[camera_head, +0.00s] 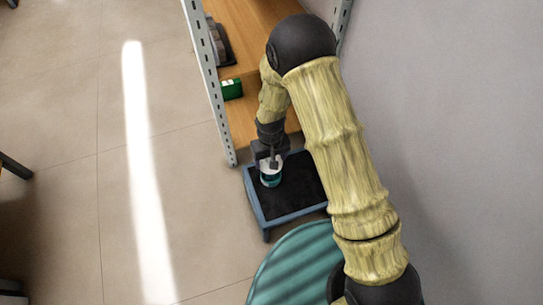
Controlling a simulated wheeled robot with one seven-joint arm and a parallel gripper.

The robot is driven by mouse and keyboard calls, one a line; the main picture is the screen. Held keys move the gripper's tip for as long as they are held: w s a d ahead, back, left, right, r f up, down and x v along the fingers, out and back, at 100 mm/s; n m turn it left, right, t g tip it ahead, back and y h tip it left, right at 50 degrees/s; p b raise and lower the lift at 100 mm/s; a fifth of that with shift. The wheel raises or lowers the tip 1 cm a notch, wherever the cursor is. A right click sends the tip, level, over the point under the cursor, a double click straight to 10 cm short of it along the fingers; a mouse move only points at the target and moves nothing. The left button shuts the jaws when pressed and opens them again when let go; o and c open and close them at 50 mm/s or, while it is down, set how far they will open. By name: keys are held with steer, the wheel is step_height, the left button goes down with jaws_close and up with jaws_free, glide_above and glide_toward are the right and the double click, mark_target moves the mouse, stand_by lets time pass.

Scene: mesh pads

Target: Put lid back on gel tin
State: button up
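A small white and teal round tin (271,180) stands on the black top of a low blue-framed stand (300,187), near its left side. My gripper (269,163) points down right at the tin's top, and its fingers cover part of the rim. The fingers are too small and dark to tell whether they are open, shut or touching the tin. I cannot make out a separate lid; it may be hidden under my gripper or elsewhere out of sight.
A metal-framed shelf with wooden boards (240,115) stands behind the stand. It holds a green box (232,89) and a dark tray of grey items (218,42). A striped teal round surface (298,265) lies in front.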

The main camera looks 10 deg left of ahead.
steer(key=shift+f, duration=0.2)
step_height(320, 180, down, 4)
steer(key=b, duration=0.4)
steer(key=shift+r, duration=0.15)
steer(key=shift+f+b, duration=0.5)
steer(key=shift+f, duration=0.7)
steer(key=shift+d+r+p, duration=0.15)
steer(key=shift+p, duration=0.4)
steer(key=shift+s, duration=0.1)
stand_by(0.5)
steer(key=shift+f+p, duration=0.2)
steer(key=shift+p, duration=0.35)
stand_by(0.9)
stand_by(0.3)
steer(key=o, duration=1)
steer(key=shift+o, duration=0.5)
